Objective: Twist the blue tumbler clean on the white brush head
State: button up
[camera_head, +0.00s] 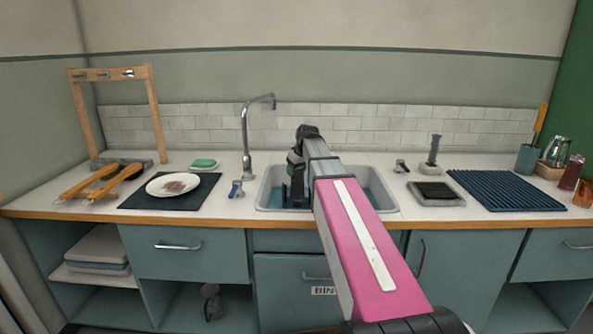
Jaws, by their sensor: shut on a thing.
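My arm reaches forward over the sink (385,192), and its wrist bends down at the sink's left half. My gripper (293,184) points down into the basin and is shut on a dark blue thing (297,194), which looks like the blue tumbler. It is small and partly covered by the gripper, so its tilt cannot be told. I cannot make out the white brush head; my arm covers much of the basin.
A tap (246,135) rises behind the sink's left side. A plate (172,185) with brown residue lies on a dark mat at left, near wooden-handled brushes (103,182) and a green sponge (204,163). A ribbed blue mat (505,190) lies at right.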

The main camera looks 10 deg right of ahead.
jog(key=shift+f, duration=0.55)
dwell(0.5)
dwell(0.4)
jog(key=shift+s+f+n+g+y, duration=0.1)
jog(key=shift+n+g+y, duration=0.2)
jog(key=shift+n, duration=0.75)
jog(key=shift+s+f+n+g+y, duration=0.1)
jog(key=shift+n+g+y, duration=0.2)
jog(key=shift+n, duration=0.75)
jog(key=shift+c, duration=0.4)
jog(key=m+t+h, duration=0.1)
jog(key=m, duration=0.2)
jog(key=shift+m, duration=0.4)
jog(key=m+h, duration=0.1)
jog(key=m, duration=0.3)
jog(key=shift+w+d+t+h, duration=0.1)
jog(key=shift+w+t+h, duration=0.05)
jog(key=shift+t+h, duration=0.2)
jog(key=n, duration=0.2)
jog(key=n+y, duration=0.1)
jog(key=n, duration=0.1)
jog(key=shift+r+y, duration=0.15)
jog(key=shift+y, duration=0.1)
jog(key=n, duration=0.2)
jog(key=n+g+y, duration=0.1)
jog(key=shift+a+n+g, duration=0.2)
jog(key=shift+n+g, duration=0.05)
jog(key=shift+n, duration=0.15)
